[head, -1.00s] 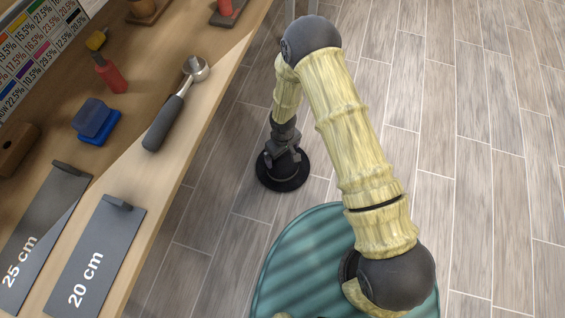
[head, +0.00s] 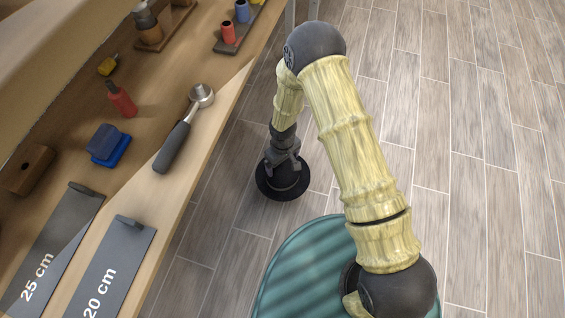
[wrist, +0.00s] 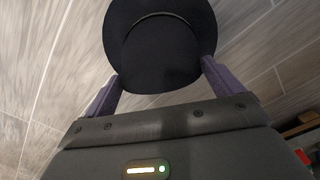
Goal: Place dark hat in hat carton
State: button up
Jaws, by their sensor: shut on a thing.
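The dark hat (wrist: 160,45) is a round black shape with a thin band line, between the two purple-grey fingers of my gripper (wrist: 162,70) in the wrist view. My gripper is shut on it. In the head view the hat (head: 284,186) shows as a black disc under the end of my arm, over the floor and clear of the bench edge. The wrist and hat hide much of the jaws there. No hat carton shows in either view.
Open plank floor (head: 480,150) lies to the right.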

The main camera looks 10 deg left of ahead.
notch_tip(320, 180, up, 4)
jog(key=shift+f+p, duration=0.25)
jog(key=shift+p, duration=0.4)
jog(key=shift+d+r+p, duration=0.15)
jog(key=shift+r+p, duration=0.25)
jog(key=shift+p, duration=0.05)
jog(key=w+d+r+m+p, duration=0.1)
jog(key=d+r+m+p, duration=0.2)
jog(key=d+r+p, duration=0.5)
jog(key=w+d+r+m+p, duration=0.1)
jog(key=d+r+m+p, duration=0.3)
jog(key=d+r+p, duration=0.5)
jog(key=w+d+r+m+p, duration=0.1)
jog(key=d+r+m+p, duration=0.2)
jog(key=r+p, duration=2.2)
jog(key=d+p, duration=0.5)
jog(key=p, duration=0.5)
jog(key=shift+d+m, duration=0.3)
jog(key=shift+w, duration=0.1)
